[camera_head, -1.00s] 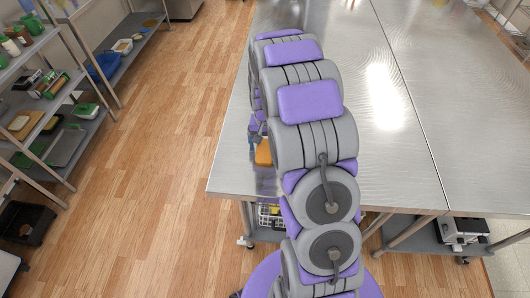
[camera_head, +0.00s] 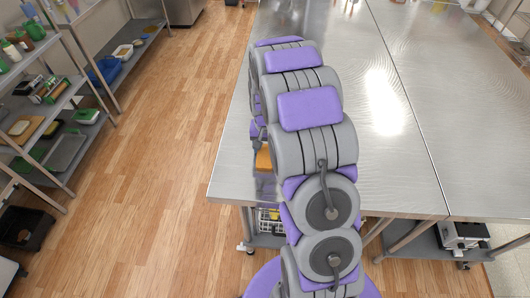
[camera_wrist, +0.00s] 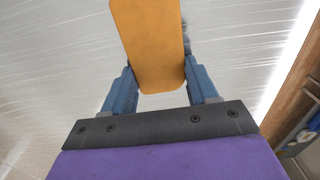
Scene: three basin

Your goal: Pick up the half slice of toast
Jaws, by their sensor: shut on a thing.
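The half slice of toast (camera_wrist: 152,40) is a flat orange-brown piece. In the wrist view it sits between the two blue fingers of my gripper (camera_wrist: 160,72), which are shut on it. Its far end runs out of the top of the wrist view. In the head view a small part of the toast (camera_head: 263,159) shows at the left side of my arm, over the near left part of the metal table (camera_head: 228,175). My arm hides the rest of it and most of the gripper there. I cannot tell how far it is above the table.
The metal tabletop right of my arm is bare. A metal shelf rack (camera_head: 62,150) with several items stands at the left. Open wooden floor (camera_head: 170,170) lies between rack and table. Under the table are a wire basket (camera_head: 268,220) and a white appliance (camera_head: 465,235).

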